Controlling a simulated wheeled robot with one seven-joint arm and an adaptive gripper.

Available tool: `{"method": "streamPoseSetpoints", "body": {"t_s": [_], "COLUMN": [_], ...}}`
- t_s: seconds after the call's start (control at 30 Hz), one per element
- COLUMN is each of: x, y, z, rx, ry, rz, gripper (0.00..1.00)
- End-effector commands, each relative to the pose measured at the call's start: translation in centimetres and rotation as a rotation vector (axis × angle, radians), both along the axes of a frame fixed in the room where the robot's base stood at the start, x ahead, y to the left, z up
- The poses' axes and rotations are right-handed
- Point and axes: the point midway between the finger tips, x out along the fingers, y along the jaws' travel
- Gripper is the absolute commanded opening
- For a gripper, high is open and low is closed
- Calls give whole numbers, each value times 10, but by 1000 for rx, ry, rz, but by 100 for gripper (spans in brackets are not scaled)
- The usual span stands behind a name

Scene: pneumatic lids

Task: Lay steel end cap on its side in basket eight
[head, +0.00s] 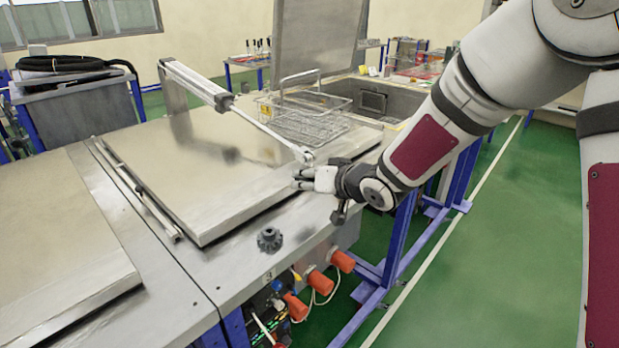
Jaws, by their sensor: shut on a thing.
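My gripper (303,180) is shut, just above the front right corner of the closed flat metal lid. A small bright metal piece (325,180) shows at its fingers and looks like the steel end cap, mostly hidden by the fingers and wrist. A wire basket (305,122) with a raised handle and a yellow label stands behind the gripper, beside the open tank. The number on its label is too small to read. The gripper is apart from the basket, on its near side.
A pneumatic cylinder (195,82) slants over the closed lid (200,170), its rod end close to my gripper. A raised lid (318,35) stands behind the basket. A dark knob (269,239) sits on the front edge. Green floor on the right is clear.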

Motion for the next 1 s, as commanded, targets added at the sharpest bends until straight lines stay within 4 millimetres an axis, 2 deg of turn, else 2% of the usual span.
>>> {"method": "streamPoseSetpoints", "body": {"t_s": [0.6, 1.0], "x": [1, 0], "y": [0, 0], "z": [-54, -62], "rx": [1, 1], "ry": [-1, -2], "rz": [0, -1], "gripper": [0, 0]}}
